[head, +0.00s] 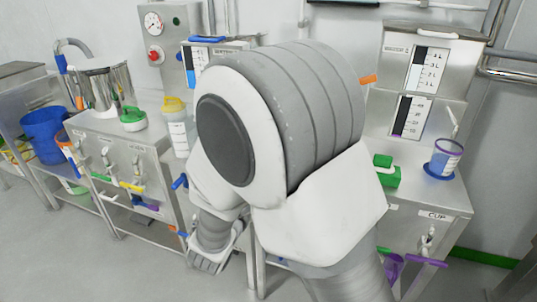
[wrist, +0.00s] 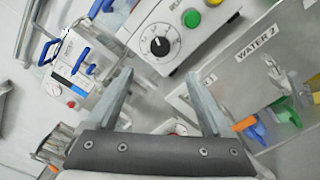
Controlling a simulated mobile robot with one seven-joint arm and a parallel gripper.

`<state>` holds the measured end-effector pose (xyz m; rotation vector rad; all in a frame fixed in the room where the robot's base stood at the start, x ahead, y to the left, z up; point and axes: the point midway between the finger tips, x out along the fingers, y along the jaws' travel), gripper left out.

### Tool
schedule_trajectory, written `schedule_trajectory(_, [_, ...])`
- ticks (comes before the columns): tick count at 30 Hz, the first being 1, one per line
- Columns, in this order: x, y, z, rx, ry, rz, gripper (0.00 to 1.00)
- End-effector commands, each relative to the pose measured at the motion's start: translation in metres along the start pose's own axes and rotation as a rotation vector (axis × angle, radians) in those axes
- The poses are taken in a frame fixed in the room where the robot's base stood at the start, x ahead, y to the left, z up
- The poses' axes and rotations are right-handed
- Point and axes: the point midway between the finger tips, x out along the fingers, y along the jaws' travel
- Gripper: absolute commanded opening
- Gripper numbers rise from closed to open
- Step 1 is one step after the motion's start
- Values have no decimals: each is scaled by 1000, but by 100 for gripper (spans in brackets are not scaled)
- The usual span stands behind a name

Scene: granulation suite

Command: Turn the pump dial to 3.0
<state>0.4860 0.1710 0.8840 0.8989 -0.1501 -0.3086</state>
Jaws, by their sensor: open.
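In the wrist view, a black round dial (wrist: 160,46) sits on the face of a pale control box (wrist: 136,38), with a ring of scale marks around it. A light pointer mark shows on the knob, but the numbers are too small to read. My gripper (wrist: 158,76) is open and empty, its two fingers apart. The dial appears beyond the fingertips, between them and slightly above; no contact is visible. In the head view I cannot make out this dial; my arm covers the middle of the picture.
A green button (wrist: 192,18) and a yellow button sit beside the dial. A steel unit with blue handles (wrist: 82,60) is at left. In the head view, benches (head: 130,125) flank my arm; floor shows at lower left.

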Motion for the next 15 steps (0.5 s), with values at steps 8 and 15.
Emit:
schedule_trajectory(8, [-32,0,0,0,1,1,84])
schedule_trajectory(15, [-35,0,0,0,0,0,84])
